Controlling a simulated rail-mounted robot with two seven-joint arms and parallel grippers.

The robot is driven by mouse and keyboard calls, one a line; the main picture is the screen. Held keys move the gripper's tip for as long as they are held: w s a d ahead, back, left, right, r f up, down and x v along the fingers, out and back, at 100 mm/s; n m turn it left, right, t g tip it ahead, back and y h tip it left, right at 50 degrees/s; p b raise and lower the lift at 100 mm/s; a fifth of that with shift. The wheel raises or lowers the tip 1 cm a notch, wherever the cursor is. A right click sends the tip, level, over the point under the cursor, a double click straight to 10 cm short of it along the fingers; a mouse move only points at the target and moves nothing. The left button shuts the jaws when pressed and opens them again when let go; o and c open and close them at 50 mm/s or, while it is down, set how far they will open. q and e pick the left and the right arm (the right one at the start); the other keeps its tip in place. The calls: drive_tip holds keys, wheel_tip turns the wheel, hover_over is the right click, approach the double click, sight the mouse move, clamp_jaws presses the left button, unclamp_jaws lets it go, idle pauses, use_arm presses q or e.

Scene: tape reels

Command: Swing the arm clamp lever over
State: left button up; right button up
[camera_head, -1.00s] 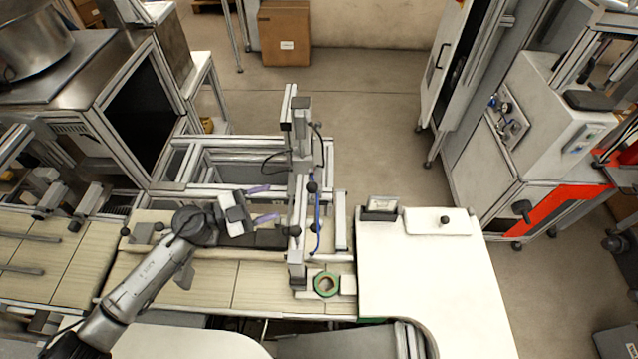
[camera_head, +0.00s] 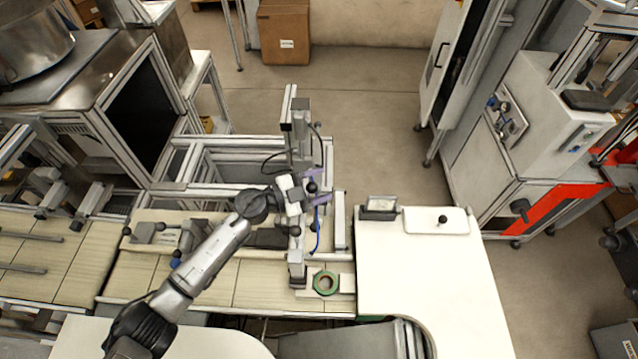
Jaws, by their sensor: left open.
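An upright metal post (camera_head: 301,135) with an arm stands at the right end of the wooden-topped bench. A lever with a black ball knob (camera_head: 312,187) sits on its right side, and a second black knob (camera_head: 295,231) shows lower down. My left gripper (camera_head: 318,187) is open, with its purple fingertips above and below the upper knob in the picture. I cannot tell whether they touch it. My gripper hides part of the post and the lever's shaft. My right gripper is not in view.
A green-rimmed tape reel (camera_head: 316,284) lies at the post's foot. A blue cable (camera_head: 318,236) hangs beside the post. A white table (camera_head: 420,285) at right holds a small framed box (camera_head: 379,208) and a white plate with a black knob (camera_head: 443,219). Its front is clear.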

use_arm(q)
drive_tip(key=shift+c, duration=0.3)
clamp_jaws()
idle(0.4)
